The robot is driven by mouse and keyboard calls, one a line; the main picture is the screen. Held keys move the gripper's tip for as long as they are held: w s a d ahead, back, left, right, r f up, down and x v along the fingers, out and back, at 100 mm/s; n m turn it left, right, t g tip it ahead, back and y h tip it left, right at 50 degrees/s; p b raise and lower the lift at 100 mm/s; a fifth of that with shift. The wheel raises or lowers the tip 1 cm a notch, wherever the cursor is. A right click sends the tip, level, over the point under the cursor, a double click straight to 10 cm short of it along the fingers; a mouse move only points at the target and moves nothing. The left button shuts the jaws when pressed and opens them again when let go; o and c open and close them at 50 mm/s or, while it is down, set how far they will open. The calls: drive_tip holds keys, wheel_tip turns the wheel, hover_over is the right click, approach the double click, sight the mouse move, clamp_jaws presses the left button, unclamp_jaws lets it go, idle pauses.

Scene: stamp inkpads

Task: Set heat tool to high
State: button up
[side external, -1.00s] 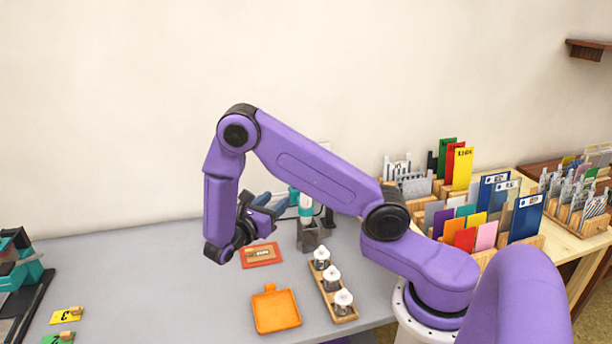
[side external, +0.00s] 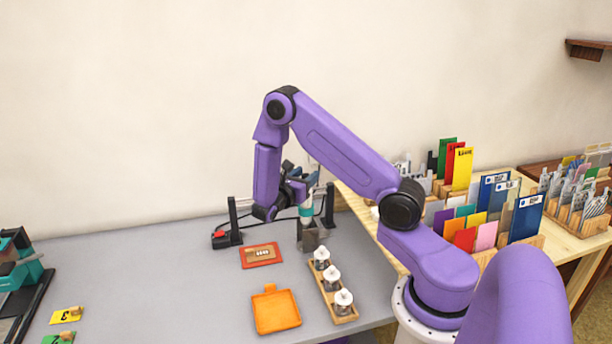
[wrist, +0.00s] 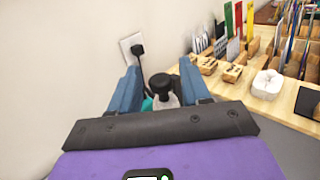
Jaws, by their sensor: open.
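The heat tool (side external: 306,212), teal and white, stands upright in a grey holder (side external: 312,238) at the back of the grey table. Its dark rounded top (wrist: 162,84) shows in the wrist view between my gripper's two blue fingers, with some teal beside it. My gripper (side external: 293,178) is open and beside the tool's upper part; I cannot tell whether the fingers touch it. The wrist and fingers partly hide the tool. Its setting switch cannot be made out.
A black post with a red-buttoned box (side external: 221,238) stands left of the tool, another post right. A red-framed pad (side external: 261,255), orange tray (side external: 276,309) and wooden rack of small jars (side external: 332,285) lie in front. A cord runs to a wall outlet (wrist: 132,47). Card racks fill the right table.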

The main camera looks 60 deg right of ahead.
drive_tip(key=shift+d, duration=0.45)
clamp_jaws()
drive_tip(key=shift+r, duration=1.8)
drive_tip(key=shift+w, duration=0.1)
unclamp_jaws()
drive_tip(key=shift+a, duration=0.1)
